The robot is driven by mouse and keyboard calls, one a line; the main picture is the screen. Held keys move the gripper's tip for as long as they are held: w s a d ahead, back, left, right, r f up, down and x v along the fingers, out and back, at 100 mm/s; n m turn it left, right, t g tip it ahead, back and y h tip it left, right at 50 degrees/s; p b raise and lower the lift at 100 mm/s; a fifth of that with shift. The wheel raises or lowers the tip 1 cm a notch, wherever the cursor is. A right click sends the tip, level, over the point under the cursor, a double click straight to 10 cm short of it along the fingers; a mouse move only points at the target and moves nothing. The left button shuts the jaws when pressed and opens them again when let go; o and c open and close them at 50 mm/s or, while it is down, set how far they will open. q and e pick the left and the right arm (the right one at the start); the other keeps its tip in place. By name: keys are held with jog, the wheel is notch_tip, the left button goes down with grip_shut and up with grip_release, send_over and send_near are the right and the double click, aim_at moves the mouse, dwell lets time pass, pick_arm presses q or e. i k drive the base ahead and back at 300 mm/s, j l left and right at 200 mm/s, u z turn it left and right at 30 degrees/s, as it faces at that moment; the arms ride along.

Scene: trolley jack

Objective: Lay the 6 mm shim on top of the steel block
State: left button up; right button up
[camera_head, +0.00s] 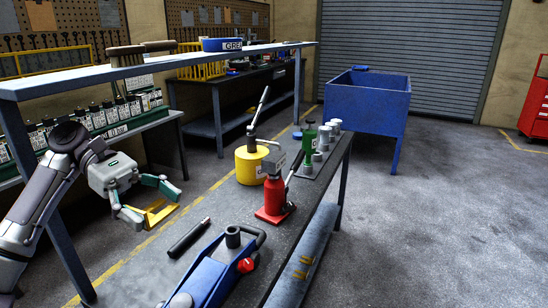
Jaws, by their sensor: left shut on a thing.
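My left gripper (154,204) hangs at the left of the picture, beside the left edge of the dark workbench (222,212). Its two fingers are spread around a yellow flat piece (157,213) and shut on it. Whether this piece is the 6 mm shim cannot be told; no marking on it is readable. I cannot pick out the steel block with certainty. My right gripper is not in view.
The workbench carries a blue trolley jack (212,275), a black bar (189,238), a red bottle jack (274,197), a yellow cylinder jack (250,166) and a green jack (309,145). A raised shelf (180,69) is at the left. A blue bin (366,105) stands behind.

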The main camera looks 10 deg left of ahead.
aim_at(275, 156)
jog(key=i+l, duration=0.2)
jog(key=i, duration=0.3)
jog(key=i+l, duration=0.2)
jog(key=i, duration=0.25)
jog(key=i+l, duration=0.25)
jog(key=i, duration=0.25)
jog(key=i+l, duration=0.2)
jog(key=i, duration=0.25)
